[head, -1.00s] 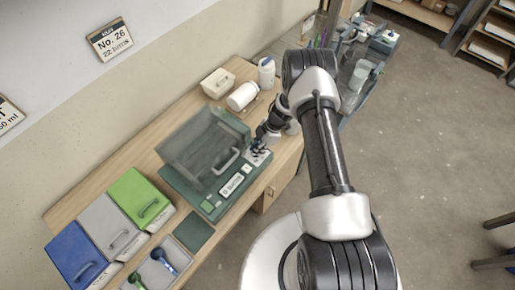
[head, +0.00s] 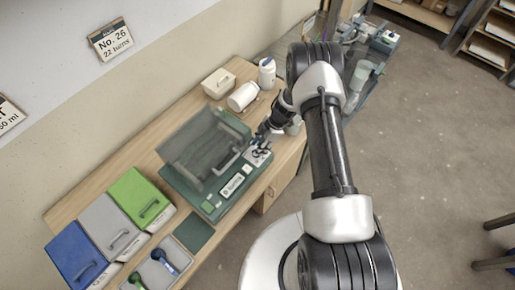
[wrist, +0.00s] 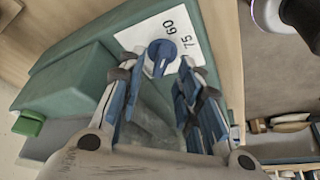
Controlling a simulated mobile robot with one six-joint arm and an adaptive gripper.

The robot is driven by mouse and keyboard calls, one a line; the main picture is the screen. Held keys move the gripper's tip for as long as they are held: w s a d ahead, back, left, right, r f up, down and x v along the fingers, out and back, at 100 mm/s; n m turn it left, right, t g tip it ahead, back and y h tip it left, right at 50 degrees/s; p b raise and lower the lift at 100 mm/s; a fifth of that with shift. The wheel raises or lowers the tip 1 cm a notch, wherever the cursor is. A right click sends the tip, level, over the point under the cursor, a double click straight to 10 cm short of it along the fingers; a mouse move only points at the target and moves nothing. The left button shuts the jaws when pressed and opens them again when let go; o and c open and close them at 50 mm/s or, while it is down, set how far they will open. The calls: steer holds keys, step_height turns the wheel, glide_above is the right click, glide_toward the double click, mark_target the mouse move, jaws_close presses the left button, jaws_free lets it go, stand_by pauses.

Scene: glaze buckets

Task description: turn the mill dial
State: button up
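The mill (head: 180,182) is a green machine with a see-through cover, standing on the bench. Its dial (wrist: 160,52) is a round blue knob with a pointer, on a white plate marked 60 and 75 in the wrist view. My gripper (wrist: 162,60) is open, with one blue-padded finger on each side of the dial. I cannot tell whether either finger touches it. In the head view my gripper (head: 261,146) is at the mill's right end, over the white plate, and hides the dial.
Blue, grey and green lidded bins (head: 114,237) stand at the left, near a tray with two scoops (head: 165,259). A wall sign (head: 110,39) reads No. 26, 22 turns. The floor at right is mostly clear.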

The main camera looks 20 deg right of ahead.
steer(key=v, duration=0.9)
steer(key=shift+r, duration=0.4)
steer(key=shift+d, duration=0.1)
